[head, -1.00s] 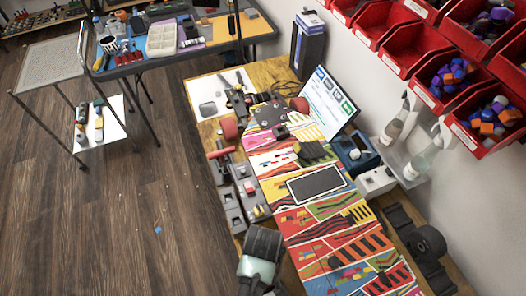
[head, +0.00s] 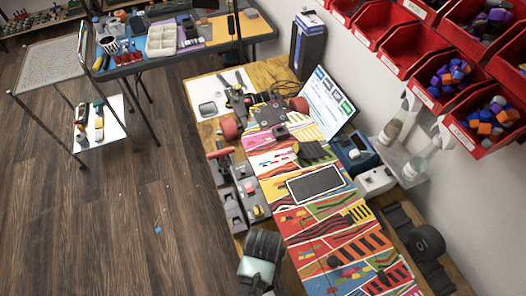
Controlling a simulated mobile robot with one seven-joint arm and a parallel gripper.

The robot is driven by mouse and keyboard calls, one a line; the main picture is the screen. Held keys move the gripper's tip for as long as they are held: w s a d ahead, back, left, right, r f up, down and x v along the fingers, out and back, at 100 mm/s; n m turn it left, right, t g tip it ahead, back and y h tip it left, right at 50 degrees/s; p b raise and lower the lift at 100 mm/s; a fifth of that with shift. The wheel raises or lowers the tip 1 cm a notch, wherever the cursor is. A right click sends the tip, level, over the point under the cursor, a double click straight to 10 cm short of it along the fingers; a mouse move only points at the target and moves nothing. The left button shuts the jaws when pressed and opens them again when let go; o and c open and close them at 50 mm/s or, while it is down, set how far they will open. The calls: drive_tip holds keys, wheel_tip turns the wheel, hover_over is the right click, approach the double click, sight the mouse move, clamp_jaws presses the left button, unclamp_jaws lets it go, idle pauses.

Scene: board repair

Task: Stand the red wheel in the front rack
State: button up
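A red wheel (head: 230,128) shows at the left end of the dark wheeled assembly on the bench, and another red wheel (head: 299,104) at its right end. I cannot tell which is the task's wheel, or whether either is loose. Dark slotted holders (head: 232,208) lie along the bench's left edge, with a red-topped tool (head: 221,153) at their upper end. A dark rack (head: 428,270) with a black round part (head: 430,240) stands at the lower right. I cannot tell which is the front rack.
A patterned mat (head: 300,222) bears a dark-screened panel (head: 316,185). A tilted display (head: 328,104), spray bottles (head: 392,130) and red bins (head: 438,80) line the wall side.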

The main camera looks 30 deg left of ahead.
drive_tip(key=o, duration=1.5)
drive_tip(key=c, duration=0.3)
wheel_tip(320, 180, up, 8)
drive_tip(key=p, duration=0.8)
drive_tip(key=shift+f, duration=0.25)
